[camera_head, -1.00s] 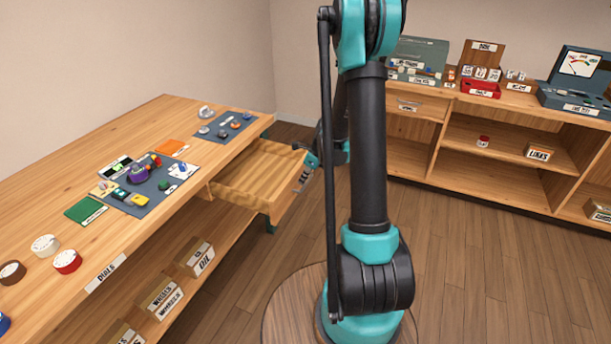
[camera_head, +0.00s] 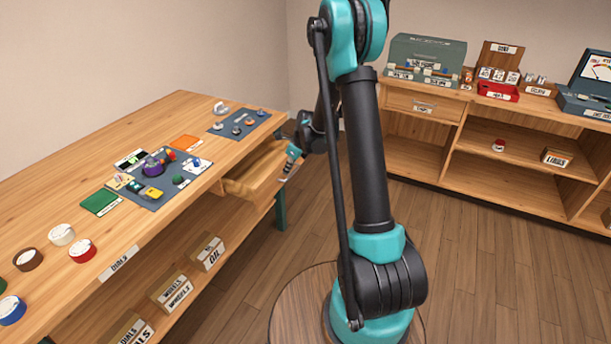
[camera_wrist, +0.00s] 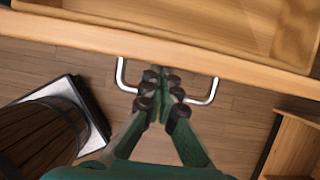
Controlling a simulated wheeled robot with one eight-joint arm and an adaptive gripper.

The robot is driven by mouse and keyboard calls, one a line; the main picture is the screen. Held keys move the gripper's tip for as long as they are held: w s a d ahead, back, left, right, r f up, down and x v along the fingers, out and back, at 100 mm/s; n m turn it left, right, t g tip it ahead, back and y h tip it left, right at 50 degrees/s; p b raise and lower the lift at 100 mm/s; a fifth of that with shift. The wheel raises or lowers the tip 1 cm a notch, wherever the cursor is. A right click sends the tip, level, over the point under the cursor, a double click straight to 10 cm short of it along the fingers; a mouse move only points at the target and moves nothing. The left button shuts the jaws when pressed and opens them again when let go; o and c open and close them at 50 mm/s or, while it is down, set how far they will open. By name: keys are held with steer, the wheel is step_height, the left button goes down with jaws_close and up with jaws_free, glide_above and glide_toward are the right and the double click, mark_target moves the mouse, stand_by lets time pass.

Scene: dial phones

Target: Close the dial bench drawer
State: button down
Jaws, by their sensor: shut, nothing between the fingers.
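The dial bench drawer (camera_head: 256,178) stands partly open below the right edge of the wooden bench (camera_head: 155,110). Its inside looks empty in the part I see. In the wrist view the drawer's front board (camera_wrist: 70,36) runs across the top, with a metal bar handle (camera_wrist: 122,74) on its outer face. My gripper (camera_wrist: 162,80) is shut and empty, its fingertips at the middle of the handle, close to the front board. Whether they touch it I cannot tell. In the head view my gripper (camera_head: 291,160) is at the drawer front and hides part of it.
Dial parts on a dark mat (camera_head: 150,200) and a second mat (camera_head: 225,128) lie on the bench top. Labelled boxes (camera_head: 208,252) stand on its lower shelf. A shelf unit (camera_head: 515,140) stands at the back right. The floor between is open.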

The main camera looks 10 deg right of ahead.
glide_above(256, 170)
steer(key=shift+s, duration=0.1)
steer(key=shift+r, duration=0.1)
stand_by(0.4)
